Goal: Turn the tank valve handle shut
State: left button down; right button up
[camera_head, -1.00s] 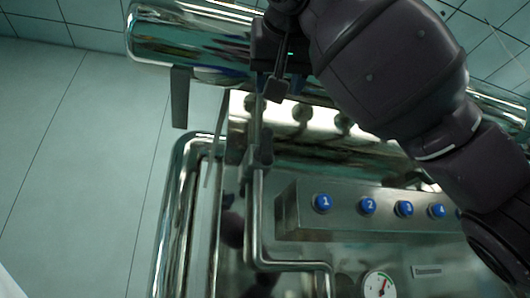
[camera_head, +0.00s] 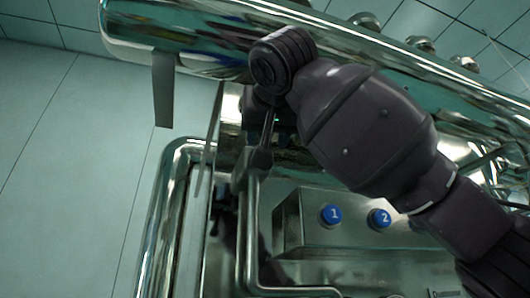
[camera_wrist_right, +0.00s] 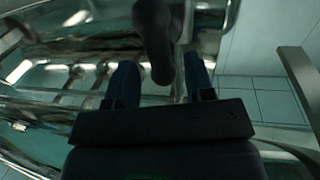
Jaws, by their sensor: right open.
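The tank valve handle shows in the right wrist view as a dark, rounded lever (camera_wrist_right: 157,45), reaching down between my finger tips from above. In the head view a dark fitting, apparently this valve (camera_head: 258,160), sits on top of a bent steel pipe (camera_head: 250,235). My right gripper (camera_head: 268,125) is just above it, partly hidden by its own wrist. In the right wrist view the right gripper (camera_wrist_right: 160,88) is open, one finger each side of the lever. I cannot tell whether a finger touches it. My left gripper is out of view.
A shiny horizontal steel cylinder (camera_head: 200,35) crosses the top, with a flat grey bracket (camera_head: 162,90) below it. A steel box with blue numbered buttons (camera_head: 331,214) stands right of the pipe. A curved steel rail (camera_head: 165,200) is at left; open tiled floor (camera_head: 70,160) lies beyond.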

jog(key=w+p, duration=0.1)
jog(key=w, duration=0.2)
jog(key=shift+w+a, duration=0.1)
jog(key=shift+a, duration=0.05)
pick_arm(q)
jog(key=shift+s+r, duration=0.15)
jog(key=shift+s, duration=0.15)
pick_arm(e)
jog(key=shift+c, duration=0.3)
jog(key=c, duration=0.8)
jog(key=shift+c, duration=0.2)
